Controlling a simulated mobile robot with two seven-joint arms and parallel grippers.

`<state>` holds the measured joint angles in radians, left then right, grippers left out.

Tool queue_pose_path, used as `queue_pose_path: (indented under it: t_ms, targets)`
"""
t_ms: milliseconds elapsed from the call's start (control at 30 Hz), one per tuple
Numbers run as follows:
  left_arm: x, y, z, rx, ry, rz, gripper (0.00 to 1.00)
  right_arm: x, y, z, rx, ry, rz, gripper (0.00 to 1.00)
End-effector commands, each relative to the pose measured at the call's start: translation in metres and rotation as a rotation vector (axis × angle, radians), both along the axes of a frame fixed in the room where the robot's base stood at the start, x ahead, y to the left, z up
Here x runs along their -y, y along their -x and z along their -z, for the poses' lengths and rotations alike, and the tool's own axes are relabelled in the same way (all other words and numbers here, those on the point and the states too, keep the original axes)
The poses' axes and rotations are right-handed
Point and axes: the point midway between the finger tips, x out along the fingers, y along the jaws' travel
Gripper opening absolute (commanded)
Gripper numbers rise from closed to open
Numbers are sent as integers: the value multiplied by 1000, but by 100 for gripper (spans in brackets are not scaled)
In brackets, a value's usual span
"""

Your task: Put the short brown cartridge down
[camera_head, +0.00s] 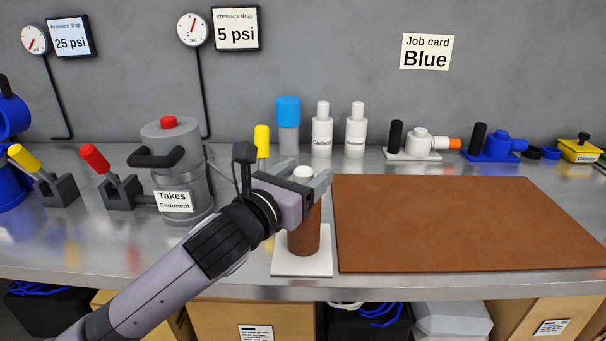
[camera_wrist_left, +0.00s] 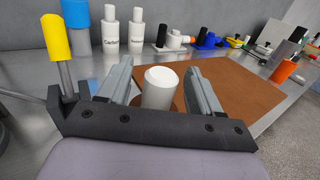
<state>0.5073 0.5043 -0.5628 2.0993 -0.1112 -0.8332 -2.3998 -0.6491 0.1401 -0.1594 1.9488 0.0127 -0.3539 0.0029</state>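The brown cartridge (camera_head: 304,235), with a white cap, stands upright on a white square pad (camera_head: 290,264) at the front of the bench. My left gripper (camera_head: 309,170) is at its top, with one finger on each side of the white cap. The left wrist view shows the cap (camera_wrist_left: 158,88) between the spread fingers (camera_wrist_left: 160,75), with a gap on each side. The gripper looks open. It hides the cartridge's upper left side. My right gripper is not in view.
A brown mat (camera_head: 460,222) lies right of the pad, bare. A grey canister labelled "Takes Sediment" (camera_head: 175,165) stands left. A yellow-handled post (camera_head: 262,140), blue-capped cylinder (camera_head: 289,125) and two white bottles (camera_head: 322,130) stand behind. Valve fittings (camera_head: 415,142) line the back right.

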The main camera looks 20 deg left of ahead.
Motion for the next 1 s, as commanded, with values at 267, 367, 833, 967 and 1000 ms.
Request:
queue_pose_path:
  t_ms: [267,367,833,967,1000]
  targets:
    - [0,0,-3,0,2,1,64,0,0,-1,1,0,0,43]
    - [-2,6,-2,-2,0,0,64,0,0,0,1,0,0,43]
    - [-20,80,-2,-1,-2,0,64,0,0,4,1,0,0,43]
    - [-24,94,-6,-6,0,-3,64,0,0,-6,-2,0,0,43]
    - [-25,97,-6,-6,0,-4,64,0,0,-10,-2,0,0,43]
